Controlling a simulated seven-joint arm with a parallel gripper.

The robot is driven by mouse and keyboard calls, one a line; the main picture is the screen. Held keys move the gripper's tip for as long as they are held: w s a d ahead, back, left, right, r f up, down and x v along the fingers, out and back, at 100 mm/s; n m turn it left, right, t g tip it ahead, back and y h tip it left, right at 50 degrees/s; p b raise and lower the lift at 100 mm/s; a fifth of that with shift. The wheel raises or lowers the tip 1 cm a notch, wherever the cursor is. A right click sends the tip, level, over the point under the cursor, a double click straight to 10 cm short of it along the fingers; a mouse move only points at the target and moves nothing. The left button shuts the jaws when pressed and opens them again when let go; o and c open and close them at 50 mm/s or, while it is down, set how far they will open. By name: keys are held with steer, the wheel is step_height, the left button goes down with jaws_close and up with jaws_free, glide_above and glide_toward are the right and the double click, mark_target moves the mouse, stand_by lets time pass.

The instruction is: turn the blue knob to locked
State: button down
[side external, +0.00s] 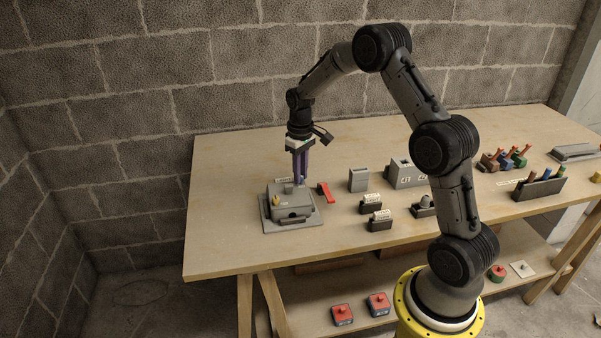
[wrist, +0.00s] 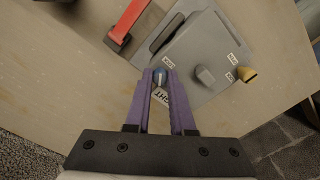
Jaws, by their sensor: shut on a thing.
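The blue knob (wrist: 160,77) sits at the near edge of a grey box in the wrist view, between the fingertips of my gripper (wrist: 160,80). My gripper's purple fingers are shut on the knob. In the side view my gripper (side external: 300,182) points straight down at the back right of the grey box (side external: 291,207), and its fingers hide the knob there. Small white labels (wrist: 168,62) stand on the box near the knob; I cannot read them surely. The knob's exact turn angle is hard to tell.
The box also carries a grey knob (wrist: 205,75) and a yellow knob (wrist: 247,74). A red-handled lever (side external: 325,192) stands close on the right. The table's left front (side external: 225,250) is clear.

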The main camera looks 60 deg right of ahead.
steer(key=m, duration=0.3)
steer(key=shift+r+m, duration=0.1)
steer(key=shift+m, duration=2.1)
steer(key=c, duration=0.8)
jaws_free()
steer(key=shift+o, duration=0.2)
step_height(320, 180, up, 14)
